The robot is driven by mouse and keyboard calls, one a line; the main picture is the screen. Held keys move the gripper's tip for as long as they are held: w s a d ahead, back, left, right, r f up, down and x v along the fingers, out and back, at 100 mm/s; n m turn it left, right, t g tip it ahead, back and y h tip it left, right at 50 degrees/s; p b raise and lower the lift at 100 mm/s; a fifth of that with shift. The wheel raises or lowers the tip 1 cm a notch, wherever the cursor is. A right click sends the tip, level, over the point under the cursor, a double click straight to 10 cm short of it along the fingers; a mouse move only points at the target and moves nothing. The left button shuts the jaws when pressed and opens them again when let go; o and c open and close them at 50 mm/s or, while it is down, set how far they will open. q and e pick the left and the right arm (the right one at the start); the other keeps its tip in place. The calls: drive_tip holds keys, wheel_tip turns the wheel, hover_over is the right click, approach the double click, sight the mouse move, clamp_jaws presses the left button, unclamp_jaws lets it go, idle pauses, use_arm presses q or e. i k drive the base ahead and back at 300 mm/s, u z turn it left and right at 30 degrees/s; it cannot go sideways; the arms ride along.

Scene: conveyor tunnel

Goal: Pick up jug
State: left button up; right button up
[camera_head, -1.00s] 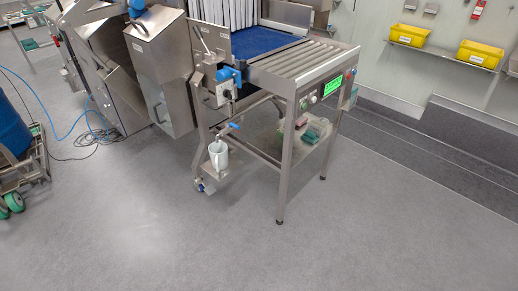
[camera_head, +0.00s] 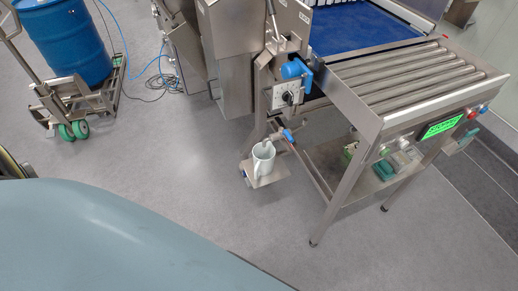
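The jug (camera_head: 263,160) is white with a handle on its left side. It stands upright on a small low metal shelf (camera_head: 267,181) at the left leg of the roller conveyor. A tap with a blue lever (camera_head: 287,135) sits just above it and to its right. What is inside the jug is too small to tell. Neither of my grippers is in view.
The roller conveyor (camera_head: 415,78) with a blue belt (camera_head: 360,25) stands at the right, its thin legs reaching the floor. A blue drum (camera_head: 65,42) on a wheeled trolley (camera_head: 75,108) is at the upper left. The grey floor (camera_head: 185,170) left of the jug is clear.

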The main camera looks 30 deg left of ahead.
sight(262, 164)
drive_tip(key=u, duration=0.8)
drive_tip(key=i, duration=0.85)
drive_tip(key=u, duration=0.9)
